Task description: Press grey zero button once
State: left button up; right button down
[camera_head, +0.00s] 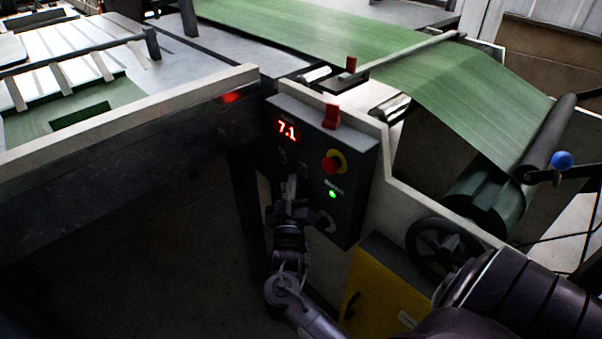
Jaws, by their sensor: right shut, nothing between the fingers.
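The dark control box (354,160) stands on the side of the machine, with a red display (287,131) reading 7.1 at its upper left. My right gripper (291,182) is shut and empty, in front of the lower left of the panel below the display. A small greyish spot (283,156) shows just above its fingertips, too dark to tell if it is the grey zero button. The gripper covers part of the panel, and I cannot tell whether its tips touch it. My left gripper is not in view.
A pale rail (130,108) runs left. A black handwheel (442,247) and yellow cabinet (385,290) stand lower right.

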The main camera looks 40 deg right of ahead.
jog(key=shift+d, duration=0.6)
dwell(0.7)
jog(key=shift+a, duration=0.1)
jog(key=shift+a+p, duration=0.35)
jog(key=shift+a, duration=0.4)
jog(key=shift+s+a+p, duration=0.2)
jog(key=shift+a+p, duration=0.1)
jog(key=shift+a, duration=2.2)
